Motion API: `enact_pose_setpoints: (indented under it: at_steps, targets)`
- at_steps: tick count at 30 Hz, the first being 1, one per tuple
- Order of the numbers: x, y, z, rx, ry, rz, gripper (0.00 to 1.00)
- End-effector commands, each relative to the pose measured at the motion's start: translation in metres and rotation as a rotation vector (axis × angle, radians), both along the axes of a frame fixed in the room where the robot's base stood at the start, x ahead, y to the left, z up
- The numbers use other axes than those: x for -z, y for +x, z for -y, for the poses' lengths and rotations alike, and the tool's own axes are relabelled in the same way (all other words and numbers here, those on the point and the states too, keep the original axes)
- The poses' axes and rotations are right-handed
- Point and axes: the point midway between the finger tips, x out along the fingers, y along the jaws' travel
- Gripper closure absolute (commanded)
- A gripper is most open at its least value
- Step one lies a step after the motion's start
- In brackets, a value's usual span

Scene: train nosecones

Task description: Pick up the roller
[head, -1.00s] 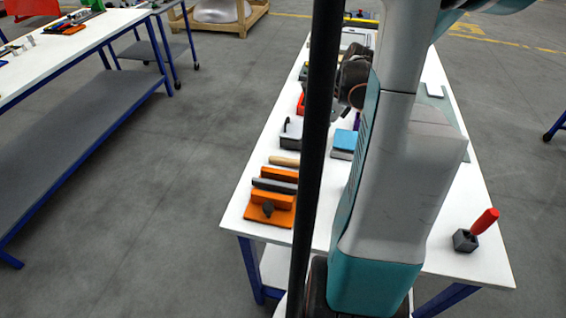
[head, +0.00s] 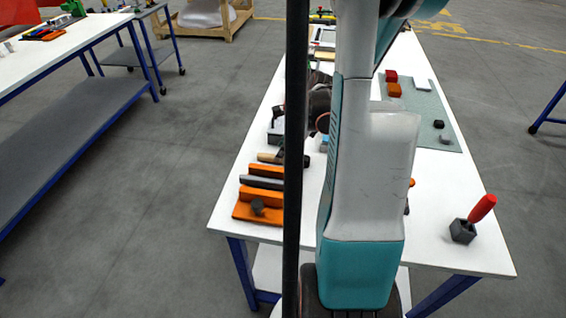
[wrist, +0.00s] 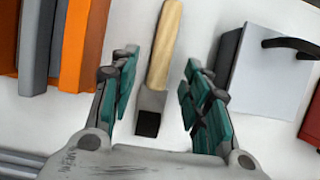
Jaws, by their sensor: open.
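A tool with a pale wooden handle (wrist: 165,45), a grey collar and a dark square end lies on the white table in the wrist view. It looks like the roller, though its working end is not clear. In the head view, its handle (head: 268,157) shows left of a black pole. My gripper (wrist: 160,60) is open above it, one teal-padded finger on each side of the tool, and nothing is held. In the head view the fingers are mostly hidden by the pole and my arm.
Orange and grey blocks (wrist: 85,45) lie left of the tool, and a grey box with a black handle (wrist: 265,75) lies right. A red-handled tool (head: 482,208) stands in a dark block at the table's right corner. A grey-green mat (head: 430,125) lies farther back.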

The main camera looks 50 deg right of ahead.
Motion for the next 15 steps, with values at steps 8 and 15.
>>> enact_pose_setpoints:
  at_steps: [8,15]
  targets:
    - [0.022,0.008,-0.004,0.001,0.0,0.0,0.57]
    - [0.021,0.007,-0.004,0.001,0.0,0.0,0.84]
